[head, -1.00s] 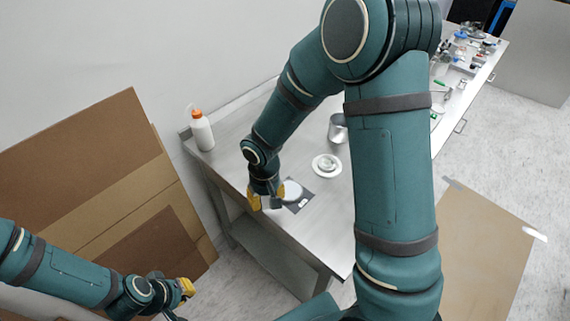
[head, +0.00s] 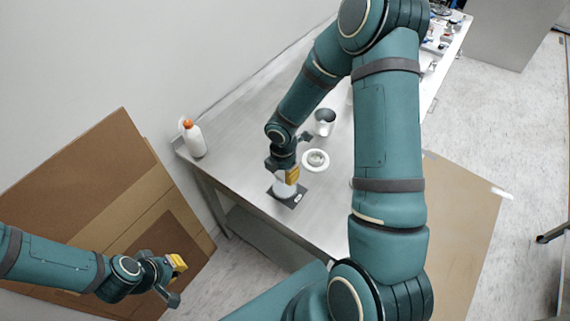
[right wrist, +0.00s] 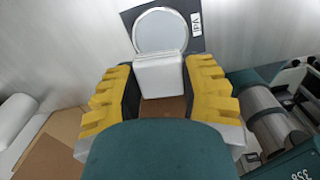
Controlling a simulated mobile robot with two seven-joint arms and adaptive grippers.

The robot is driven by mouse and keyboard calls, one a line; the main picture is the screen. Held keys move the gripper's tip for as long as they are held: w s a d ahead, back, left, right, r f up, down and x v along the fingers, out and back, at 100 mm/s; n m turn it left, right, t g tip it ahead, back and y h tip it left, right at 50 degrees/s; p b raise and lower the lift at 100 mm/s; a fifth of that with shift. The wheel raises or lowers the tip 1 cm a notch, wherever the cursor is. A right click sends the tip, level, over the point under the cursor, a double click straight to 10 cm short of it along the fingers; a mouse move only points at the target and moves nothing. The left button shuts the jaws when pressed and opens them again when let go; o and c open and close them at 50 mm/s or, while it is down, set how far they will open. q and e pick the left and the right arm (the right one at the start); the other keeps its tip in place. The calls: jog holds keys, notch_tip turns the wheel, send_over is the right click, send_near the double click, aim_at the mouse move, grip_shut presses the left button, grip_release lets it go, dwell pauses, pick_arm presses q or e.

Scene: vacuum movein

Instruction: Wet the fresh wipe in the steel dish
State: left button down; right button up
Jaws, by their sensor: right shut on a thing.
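My right gripper (head: 285,180) is just above the dark mat (head: 272,196) near the table's front left corner. In the right wrist view its yellow fingers (right wrist: 165,95) are shut on a white, block-like folded wipe (right wrist: 160,76). Beyond the wipe lies the round, shallow steel dish (right wrist: 160,30) with a pale rim, on the mat with a label reading IPA. The wipe overlaps the dish's near edge in that view; I cannot tell whether they touch. In the head view the gripper partly hides the dish. My left gripper (head: 174,281) is open and empty, off the table.
A white bottle with an orange cap (head: 194,141) stands at the table's left corner. A white round plate (head: 316,160) and a steel cup (head: 325,121) stand behind the mat. Cardboard sheets (head: 80,190) lean at the left. My right arm hides part of the table's right side.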

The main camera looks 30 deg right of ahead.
aim_at(285, 188)
jog(key=shift+d+r+n, duration=0.1)
jog(key=shift+d+n, duration=0.15)
jog(key=shift+n, duration=0.45)
jog(key=shift+f+b, duration=0.45)
jog(key=shift+f, duration=0.85)
jog(key=shift+f+b, duration=1.35)
jog(key=shift+f, duration=0.4)
jog(key=shift+f+b, duration=0.45)
jog(key=shift+f, duration=0.1)
notch_tip(285, 188, up, 5)
jog(key=p, duration=0.4)
jog(key=shift+f, duration=0.1)
jog(key=shift+r+p, duration=0.4)
jog(key=shift+r, duration=0.7)
